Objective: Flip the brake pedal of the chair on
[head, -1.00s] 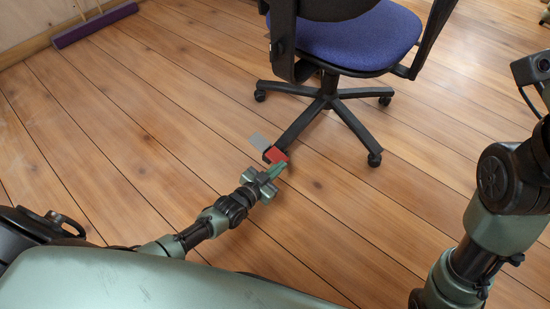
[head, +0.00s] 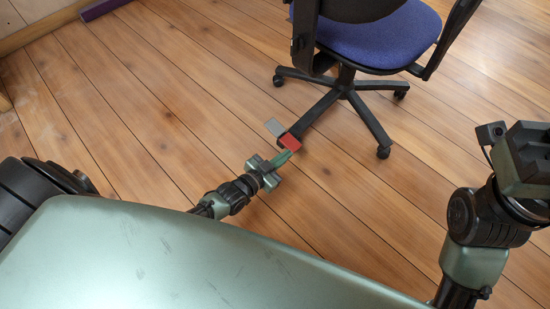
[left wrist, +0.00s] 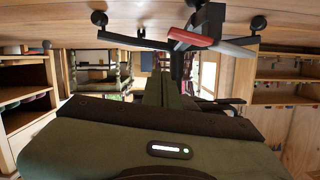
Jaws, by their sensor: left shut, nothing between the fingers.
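The office chair (head: 380,36) has a blue seat and a black star base on casters. At the end of its nearest leg are a red pedal (head: 291,142) and a grey pedal (head: 275,127). In the left wrist view, with the floor at the top, the red pedal (left wrist: 192,38) and grey pedal (left wrist: 228,46) show near the top. My left gripper (head: 287,156) is shut and empty, its tips right at the near edge of the red pedal; I cannot tell whether they touch. My right gripper (head: 525,160) is at the right edge, its jaws unclear.
Bare plank floor (head: 130,120) lies open left of the chair and in front of it. A purple bar (head: 103,9) lies by the wall at top left. Shelves (left wrist: 285,95) stand in the background of the left wrist view.

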